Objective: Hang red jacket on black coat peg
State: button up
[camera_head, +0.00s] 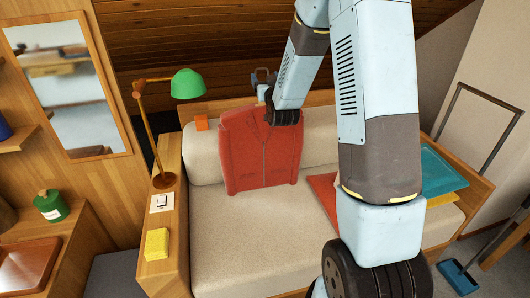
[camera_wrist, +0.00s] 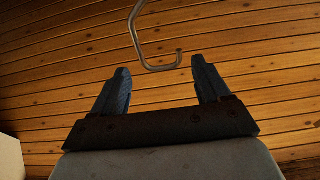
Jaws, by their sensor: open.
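The red jacket (camera_head: 262,150) is upright on the beige sofa seat against the backrest. Its top right corner is partly hidden behind my arm's dark wrist. My gripper (camera_wrist: 160,66) is open, with nothing between its two dark fingers. In the head view, the gripper (camera_head: 263,77) appears small, just above and behind the jacket's top edge. A bent grey metal hook (camera_wrist: 160,68) shows beyond the fingertips in the wrist view, in front of the wood planks. I cannot tell whether it belongs to the jacket or the wall. I cannot make out a black coat peg.
A green desk lamp (camera_head: 188,84) stands on the sofa's wooden left arm, near a yellow block (camera_head: 157,244). Teal (camera_head: 440,170) and other cushions lie at the right, partly behind my arm. A mirror (camera_head: 67,85) hangs at left. The middle of the seat is clear.

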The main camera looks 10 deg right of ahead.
jog(key=shift+w+r, duration=0.1)
jog(key=shift+w, duration=2.5)
jog(key=shift+c, duration=0.2)
jog(key=shift+a, duration=0.1)
grip_shut()
jog(key=shift+r, duration=0.1)
